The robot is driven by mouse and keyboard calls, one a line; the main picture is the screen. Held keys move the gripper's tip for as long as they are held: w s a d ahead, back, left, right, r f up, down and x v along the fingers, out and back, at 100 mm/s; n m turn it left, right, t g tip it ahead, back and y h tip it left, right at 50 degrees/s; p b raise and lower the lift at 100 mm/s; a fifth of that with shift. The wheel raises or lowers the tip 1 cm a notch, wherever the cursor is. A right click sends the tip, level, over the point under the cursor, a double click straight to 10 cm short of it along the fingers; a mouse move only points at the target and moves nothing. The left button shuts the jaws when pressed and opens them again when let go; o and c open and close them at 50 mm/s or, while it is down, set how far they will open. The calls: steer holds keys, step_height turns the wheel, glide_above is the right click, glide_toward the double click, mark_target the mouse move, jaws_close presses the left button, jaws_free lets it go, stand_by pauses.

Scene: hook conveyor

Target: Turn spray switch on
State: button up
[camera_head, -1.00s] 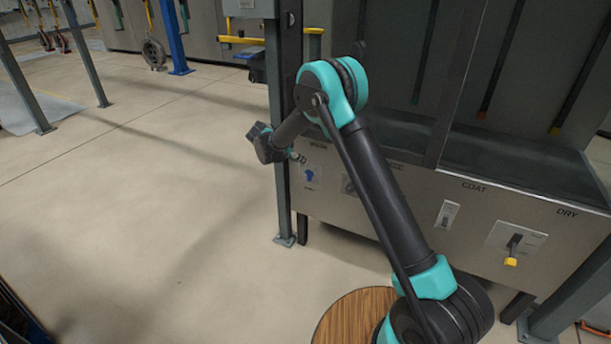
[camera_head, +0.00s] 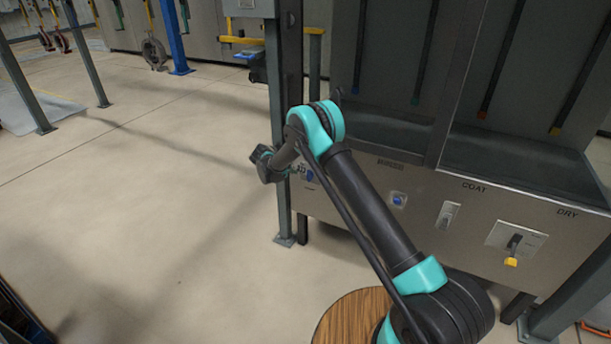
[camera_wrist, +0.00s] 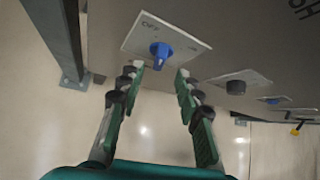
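A blue rotary knob (camera_wrist: 160,54) sits on a pale square plate (camera_wrist: 180,38) marked OFF in the wrist view. In the head view the blue knob (camera_head: 310,175) shows at the left end of the machine's front panel, partly hidden by my gripper (camera_head: 296,172). In the wrist view my gripper (camera_wrist: 160,75) is open and empty. Its two fingertips are on either side of the knob and a little short of it. Whether they touch the knob cannot be told.
More controls line the panel to the right: a dark dial (camera_wrist: 236,87), a blue-marked switch (camera_head: 398,200), a switch under COAT (camera_head: 447,214) and a yellow-tipped lever under DRY (camera_head: 513,250). A grey post (camera_head: 283,215) stands close to my gripper.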

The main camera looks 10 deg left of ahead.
mark_target(309, 175)
steer(key=x, duration=0.6)
steer(key=shift+w+d+f, duration=0.2)
steer(key=shift+w, duration=0.05)
steer(key=shift+c, duration=0.4)
jaws_close()
